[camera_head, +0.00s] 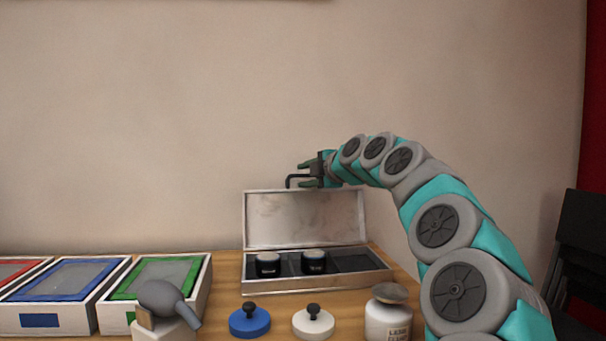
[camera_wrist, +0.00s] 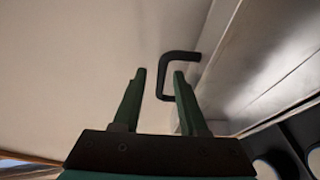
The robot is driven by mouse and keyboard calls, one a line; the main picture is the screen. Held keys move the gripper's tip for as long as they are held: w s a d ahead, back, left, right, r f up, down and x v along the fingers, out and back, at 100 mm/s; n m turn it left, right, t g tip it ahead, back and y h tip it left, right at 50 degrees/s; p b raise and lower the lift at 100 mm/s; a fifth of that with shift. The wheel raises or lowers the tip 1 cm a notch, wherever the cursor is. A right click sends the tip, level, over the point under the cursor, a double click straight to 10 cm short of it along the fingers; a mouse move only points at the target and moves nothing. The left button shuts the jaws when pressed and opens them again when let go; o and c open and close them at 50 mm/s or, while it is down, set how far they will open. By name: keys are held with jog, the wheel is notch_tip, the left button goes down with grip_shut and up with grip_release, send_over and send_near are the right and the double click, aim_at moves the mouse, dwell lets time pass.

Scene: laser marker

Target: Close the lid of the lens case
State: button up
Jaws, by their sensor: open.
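The lens case (camera_head: 330,284) stands on the wooden table with its silver lid (camera_head: 304,219) raised upright at the back. Two dark round lenses, one at left (camera_head: 268,264) and one in the middle (camera_head: 314,262), sit in its compartments; the right compartment looks empty. A black handle (camera_head: 294,181) sticks out at the lid's top edge and also shows in the wrist view (camera_wrist: 181,58). My gripper (camera_head: 305,173) is at the lid's top edge, close to the handle. In the wrist view its green fingers (camera_wrist: 158,82) are apart, with the handle just beyond their tips; contact cannot be told.
Trays with red (camera_head: 17,270), blue (camera_head: 66,279) and green (camera_head: 160,277) frames stand at left. A blue knobbed disc (camera_head: 250,322), a white knobbed disc (camera_head: 313,323), a labelled bottle (camera_head: 388,318) and a grey blower-like tool (camera_head: 163,301) stand in front.

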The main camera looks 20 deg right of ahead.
jog(key=shift+w+a+f, duration=0.1)
jog(key=shift+w+f, duration=0.1)
jog(key=shift+w, duration=0.35)
jog(key=shift+c, duration=0.4)
grip_shut()
dwell(0.6)
